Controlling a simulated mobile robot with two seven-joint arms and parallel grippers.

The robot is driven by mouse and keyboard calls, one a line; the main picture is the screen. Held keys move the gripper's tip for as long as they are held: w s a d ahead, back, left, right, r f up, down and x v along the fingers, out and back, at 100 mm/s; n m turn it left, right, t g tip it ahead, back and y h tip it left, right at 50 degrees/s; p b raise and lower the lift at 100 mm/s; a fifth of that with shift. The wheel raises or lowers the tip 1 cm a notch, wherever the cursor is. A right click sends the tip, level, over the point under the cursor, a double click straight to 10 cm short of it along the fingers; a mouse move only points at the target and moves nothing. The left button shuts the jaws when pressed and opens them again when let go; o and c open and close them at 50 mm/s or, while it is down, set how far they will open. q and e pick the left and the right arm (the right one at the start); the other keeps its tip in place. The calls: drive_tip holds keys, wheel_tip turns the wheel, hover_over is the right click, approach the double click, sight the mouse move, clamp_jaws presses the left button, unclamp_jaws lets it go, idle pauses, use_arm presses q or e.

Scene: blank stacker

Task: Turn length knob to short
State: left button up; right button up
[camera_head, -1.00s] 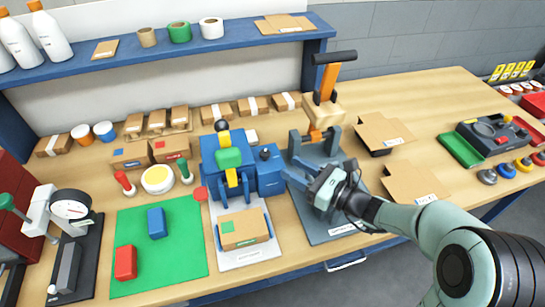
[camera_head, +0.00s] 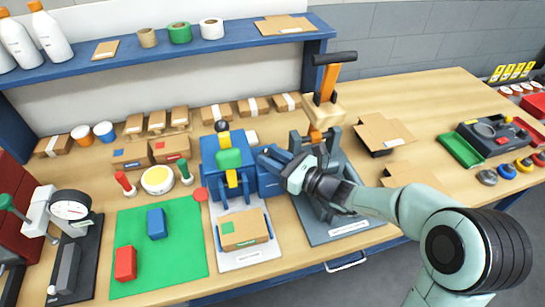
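The blue machine (camera_head: 211,160) stands at mid-table, with a green part and yellow parts on its front. A smaller blue box (camera_head: 268,183) adjoins its right side, and this box carries the dark length knob on top. My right gripper (camera_head: 268,156) reaches in from the right, with its fingers at the top of the box, where the knob is. The fingers largely cover the knob, so its setting cannot be read. Whether they are apart or touching it is too small to tell. My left gripper is not in view.
A grey press (camera_head: 346,222) with an orange-handled lever (camera_head: 328,78) stands directly right, under my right forearm. A cardboard box (camera_head: 244,231) lies on the white plate in front of the blue machine. A green mat (camera_head: 185,258) with red and blue blocks lies left.

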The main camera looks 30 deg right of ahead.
drive_tip(key=shift+d+r+n+g+y+p, duration=0.15)
drive_tip(key=shift+n+g+y+p, duration=0.2)
drive_tip(key=shift+y+p, duration=0.4)
drive_tip(key=n+g+y+p, duration=0.2)
drive_tip(key=y+p, duration=0.1)
drive_tip(key=n+g+y+p, duration=0.1)
drive_tip(key=n+p, duration=0.1)
drive_tip(key=shift+w+d+g, duration=0.25)
drive_tip(key=shift+w, duration=0.1)
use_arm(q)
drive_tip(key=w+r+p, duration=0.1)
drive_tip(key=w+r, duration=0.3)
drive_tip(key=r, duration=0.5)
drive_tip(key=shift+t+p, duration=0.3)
use_arm(e)
drive_tip(key=shift+d+n+g+y, duration=0.1)
drive_tip(key=shift+n+g+y, duration=0.65)
drive_tip(key=shift+g+y, duration=0.2)
drive_tip(key=o, duration=0.7)
drive_tip(key=shift+o, duration=0.2)
drive_tip(key=shift+d, duration=0.1)
drive_tip(key=b+v, duration=0.1)
drive_tip(key=v, duration=1.2)
drive_tip(key=shift+s, duration=0.15)
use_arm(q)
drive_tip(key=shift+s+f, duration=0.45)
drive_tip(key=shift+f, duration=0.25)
